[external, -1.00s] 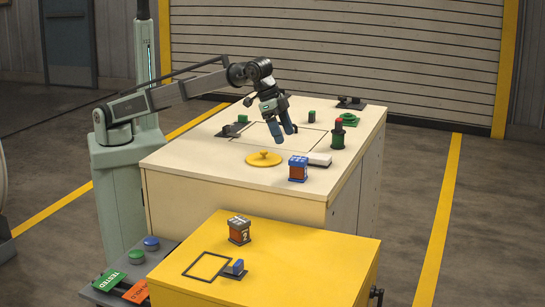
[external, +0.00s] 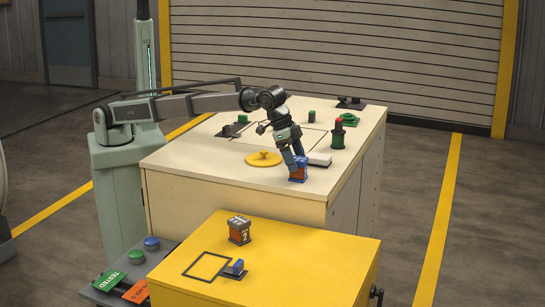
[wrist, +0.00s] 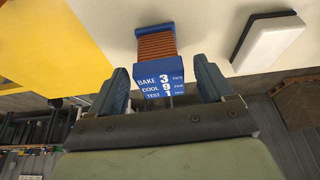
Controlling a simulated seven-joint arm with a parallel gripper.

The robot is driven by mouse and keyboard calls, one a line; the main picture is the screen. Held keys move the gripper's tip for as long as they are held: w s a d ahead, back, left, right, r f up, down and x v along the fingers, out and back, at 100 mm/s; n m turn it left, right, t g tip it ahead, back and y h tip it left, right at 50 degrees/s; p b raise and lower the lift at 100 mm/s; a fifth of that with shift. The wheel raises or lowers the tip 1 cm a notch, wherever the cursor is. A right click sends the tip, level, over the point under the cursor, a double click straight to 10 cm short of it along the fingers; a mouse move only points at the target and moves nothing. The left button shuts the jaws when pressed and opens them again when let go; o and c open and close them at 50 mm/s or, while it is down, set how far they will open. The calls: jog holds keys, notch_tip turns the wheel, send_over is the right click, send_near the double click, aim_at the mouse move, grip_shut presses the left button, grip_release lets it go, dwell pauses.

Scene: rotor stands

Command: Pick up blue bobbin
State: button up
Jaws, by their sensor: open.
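The blue bobbin (external: 300,174) stands upright near the front edge of the cream bench. In the wrist view the bobbin (wrist: 160,72) shows a blue end with white printed text and copper-brown winding. My gripper (external: 296,160) is at the bobbin and partly hides it in the external view. In the wrist view my open gripper (wrist: 162,80) has a blue finger on each side of the bobbin's blue end, with gaps visible. I cannot tell whether either finger touches it.
A white block (external: 319,160) lies close on the bobbin's right. A yellow round lid (external: 263,158) is on its left. A green bobbin (external: 338,138) stands farther back. A grey-topped bobbin (external: 239,231) is on the lower yellow cabinet (external: 320,262).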

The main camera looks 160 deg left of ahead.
aim_at(305, 180)
jog(key=shift+x, duration=1.95)
jog(key=shift+a, duration=0.1)
jog(key=shift+c, duration=0.5)
jog(key=c, duration=1)
jog(key=shift+c, duration=0.8)
jog(key=shift+w+r, duration=0.1)
jog(key=shift+r, duration=0.1)
